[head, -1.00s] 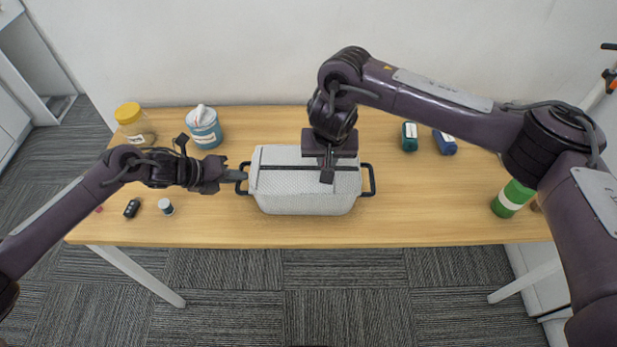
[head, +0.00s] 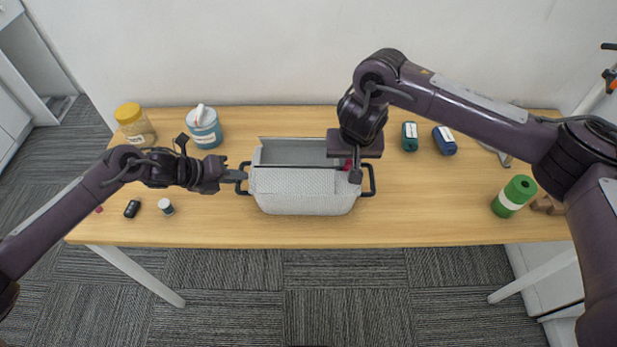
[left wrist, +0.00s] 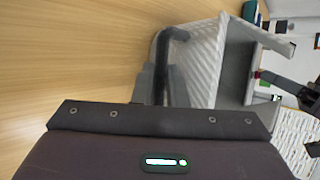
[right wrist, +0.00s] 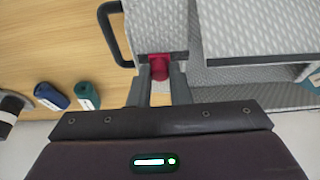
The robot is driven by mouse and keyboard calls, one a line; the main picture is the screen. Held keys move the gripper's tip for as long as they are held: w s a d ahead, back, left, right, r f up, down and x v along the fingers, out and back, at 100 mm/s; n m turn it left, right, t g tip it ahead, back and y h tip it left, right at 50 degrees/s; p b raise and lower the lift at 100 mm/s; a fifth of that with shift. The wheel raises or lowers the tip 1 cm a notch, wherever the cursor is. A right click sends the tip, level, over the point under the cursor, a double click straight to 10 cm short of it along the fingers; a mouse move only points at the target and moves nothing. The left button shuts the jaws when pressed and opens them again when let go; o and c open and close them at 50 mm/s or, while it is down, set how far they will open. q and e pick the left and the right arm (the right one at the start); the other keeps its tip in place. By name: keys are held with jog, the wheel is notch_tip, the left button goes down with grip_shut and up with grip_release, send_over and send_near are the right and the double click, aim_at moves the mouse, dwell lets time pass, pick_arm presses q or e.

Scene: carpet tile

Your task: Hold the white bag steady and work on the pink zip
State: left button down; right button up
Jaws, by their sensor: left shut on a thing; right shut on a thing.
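The white bag (head: 300,190) stands on the table with its top open along most of its length, showing a grey inside. My left gripper (head: 238,176) is shut on the bag's dark handle (left wrist: 172,60) at the left end. The pink zip (right wrist: 159,66) is near the bag's right end, and a bit of it shows in the head view (head: 348,165). My right gripper (right wrist: 160,82) is shut on the zip, with the pink piece between its fingertips. The bag's right handle (head: 371,180) is free.
A yellow-lidded jar (head: 134,124) and a blue-white tub (head: 204,128) stand at the back left. A teal roll (head: 409,137) and a blue roll (head: 444,140) lie behind the bag to the right. A green roll (head: 514,196) stands at far right.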

jog(key=shift+d, duration=0.1)
pick_arm(q)
jog(key=shift+a, duration=0.1)
pick_arm(e)
jog(key=shift+d, duration=0.35)
jog(key=o, duration=0.6)
jog(key=shift+v, duration=3.05)
jog(key=shift+a, duration=0.1)
pick_arm(q)
jog(key=c, duration=1.4)
grip_release()
